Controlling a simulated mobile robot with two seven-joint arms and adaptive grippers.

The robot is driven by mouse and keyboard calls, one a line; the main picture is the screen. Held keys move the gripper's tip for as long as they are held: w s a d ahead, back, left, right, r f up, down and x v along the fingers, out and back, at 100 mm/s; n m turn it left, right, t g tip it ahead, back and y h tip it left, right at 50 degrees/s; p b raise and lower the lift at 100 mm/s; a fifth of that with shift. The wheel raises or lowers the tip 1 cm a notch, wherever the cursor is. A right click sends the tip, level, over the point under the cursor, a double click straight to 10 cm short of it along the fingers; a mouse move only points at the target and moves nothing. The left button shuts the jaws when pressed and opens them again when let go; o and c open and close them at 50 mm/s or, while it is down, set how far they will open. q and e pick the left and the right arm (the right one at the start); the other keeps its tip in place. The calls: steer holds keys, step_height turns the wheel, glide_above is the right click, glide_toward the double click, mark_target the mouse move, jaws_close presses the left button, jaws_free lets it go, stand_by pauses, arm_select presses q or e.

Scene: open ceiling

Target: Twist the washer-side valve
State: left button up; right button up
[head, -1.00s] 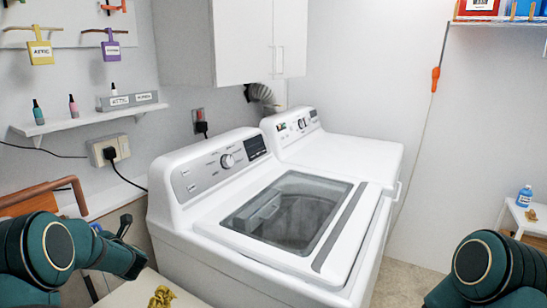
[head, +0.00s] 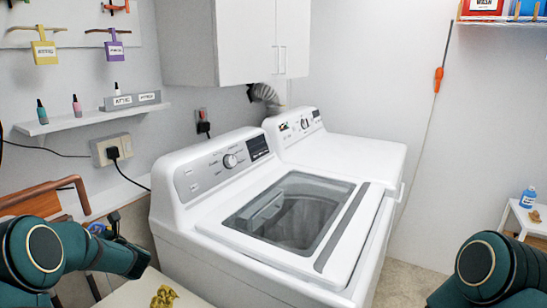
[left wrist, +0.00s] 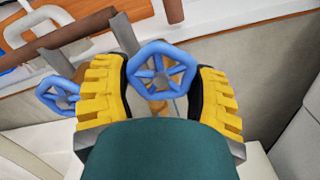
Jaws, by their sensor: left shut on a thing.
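In the left wrist view, a blue spoked valve wheel (left wrist: 161,75) sits between the yellow, black-padded fingers of my left gripper (left wrist: 164,82), which is shut on it. A second blue valve wheel (left wrist: 57,94) is to the left, outside the fingers. Grey and copper-brown pipes (left wrist: 75,35) run behind the wheels. In the head view, my left gripper (head: 113,228) is small and partly hidden at the lower left, beside the brown pipe (head: 70,190) and left of the white washer (head: 190,240). My right gripper is out of view. No label shows which wheel is washer-side.
A second white appliance (head: 350,155) stands behind the washer. A shelf (head: 75,122) with small bottles and a wall socket (head: 110,150) are above my left arm. A gold-brown item (head: 165,297) lies on the pale surface (head: 140,290). A small stool (head: 525,215) stands at right.

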arm_select(q)
steer(key=shift+f, duration=0.2)
steer(key=shift+d+n, duration=0.1)
steer(key=shift+n, duration=1.6)
steer(key=shift+n, duration=0.6)
steer(key=shift+w+n, duration=0.1)
steer(key=shift+n, duration=1.1)
steer(key=shift+n, duration=1.7)
